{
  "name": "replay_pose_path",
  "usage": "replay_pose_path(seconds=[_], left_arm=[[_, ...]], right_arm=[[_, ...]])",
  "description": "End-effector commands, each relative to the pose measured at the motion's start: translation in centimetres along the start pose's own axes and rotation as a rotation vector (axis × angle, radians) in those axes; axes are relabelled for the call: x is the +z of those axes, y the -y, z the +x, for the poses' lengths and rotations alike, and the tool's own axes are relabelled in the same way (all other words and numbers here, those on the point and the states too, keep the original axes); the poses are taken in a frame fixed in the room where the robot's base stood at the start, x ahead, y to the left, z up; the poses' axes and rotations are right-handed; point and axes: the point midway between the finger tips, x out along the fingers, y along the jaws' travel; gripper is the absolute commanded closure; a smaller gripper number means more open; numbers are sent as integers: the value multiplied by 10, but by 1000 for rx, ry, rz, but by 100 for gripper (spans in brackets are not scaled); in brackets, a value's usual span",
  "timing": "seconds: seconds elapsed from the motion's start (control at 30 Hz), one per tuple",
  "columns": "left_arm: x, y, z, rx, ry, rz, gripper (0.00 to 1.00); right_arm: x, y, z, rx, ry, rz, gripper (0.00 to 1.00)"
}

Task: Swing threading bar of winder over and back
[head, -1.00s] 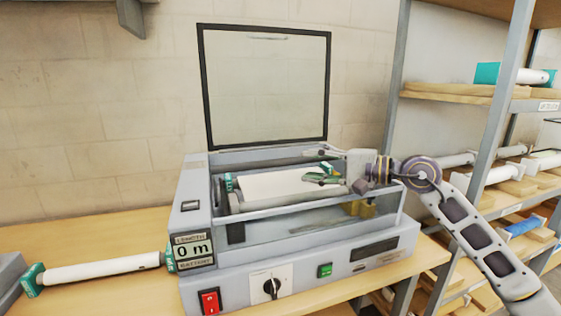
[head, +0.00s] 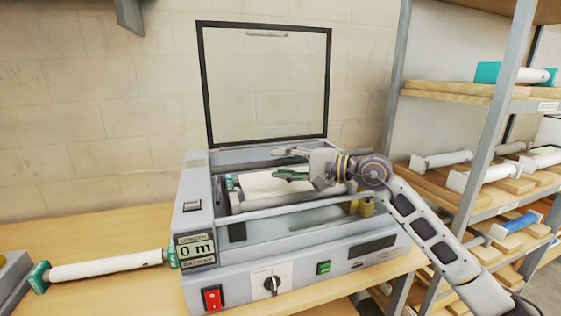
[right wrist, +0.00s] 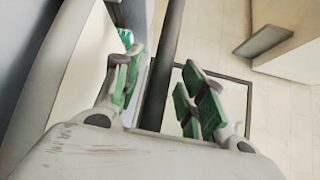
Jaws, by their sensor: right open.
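The winder machine (head: 290,245) stands on the table with its clear framed lid (head: 265,85) raised. A white roll with green end pieces (head: 265,184) lies inside its open top. My right gripper (head: 283,164) reaches in from the right above the white roll, with its two green-padded fingers apart and pointing left. In the right wrist view the open fingers (right wrist: 165,88) stand on either side of a dark bar (right wrist: 165,65); I cannot tell if they touch it. This may be the threading bar; the head view does not show it clearly. My left gripper is out of view.
A second white roll with green ends (head: 105,266) lies left of the machine. A length display (head: 196,250), red switch (head: 212,298) and black knob (head: 272,285) are on the front. Shelves (head: 480,150) with rolls stand at the right.

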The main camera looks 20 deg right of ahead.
Motion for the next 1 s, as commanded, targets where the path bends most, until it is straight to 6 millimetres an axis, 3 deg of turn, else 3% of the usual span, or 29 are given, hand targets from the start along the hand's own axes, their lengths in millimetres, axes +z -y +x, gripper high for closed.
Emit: replay_pose_path(seconds=[0.23,0.57,0.87,1.0], left_arm=[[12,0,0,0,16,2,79],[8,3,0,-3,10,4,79],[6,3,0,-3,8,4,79],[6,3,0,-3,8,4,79]], right_arm=[[0,0,10,0,0,-1,59],[0,0,11,1,0,-1,61],[0,0,11,1,0,-2,99],[0,0,11,1,0,-2,100]])
